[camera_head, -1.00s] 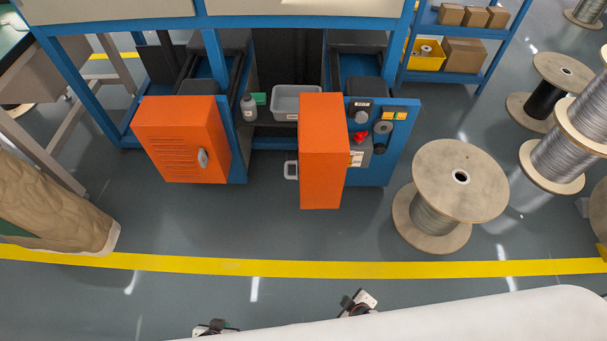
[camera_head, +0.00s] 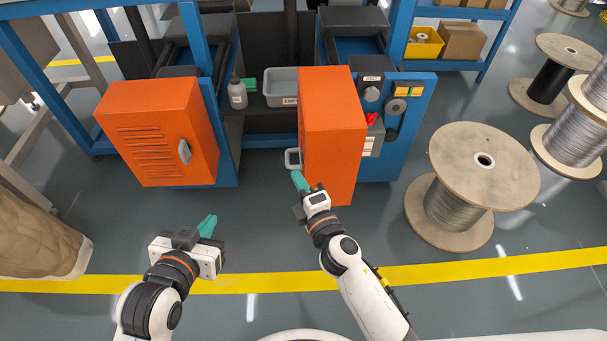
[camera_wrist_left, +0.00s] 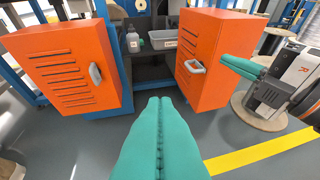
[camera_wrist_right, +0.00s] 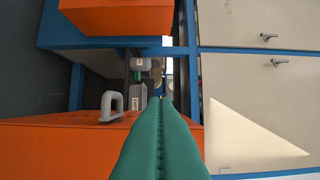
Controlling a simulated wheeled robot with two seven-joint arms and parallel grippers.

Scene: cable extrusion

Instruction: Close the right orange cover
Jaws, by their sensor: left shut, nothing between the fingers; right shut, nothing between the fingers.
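The right orange cover (camera_head: 332,130) stands swung open from the machine, with the control panel exposed to its right. Its grey handle (camera_head: 293,159) is on the left side of the cover. My right gripper (camera_head: 299,180) is shut and empty, with its green fingertips just below the handle in the head view; contact cannot be told. In the right wrist view the handle (camera_wrist_right: 111,106) is left of the shut fingers. My left gripper (camera_head: 208,226) is shut and empty, over the floor in front of the left orange cover (camera_head: 160,135). The right cover also shows in the left wrist view (camera_wrist_left: 215,60).
A control panel (camera_head: 385,105) with a red knob sits right of the right cover. A bottle (camera_head: 237,93) and a grey bin (camera_head: 283,88) stand on the shelf between the covers. A large wire spool (camera_head: 480,165) stands on the floor to the right. The floor between the covers is clear.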

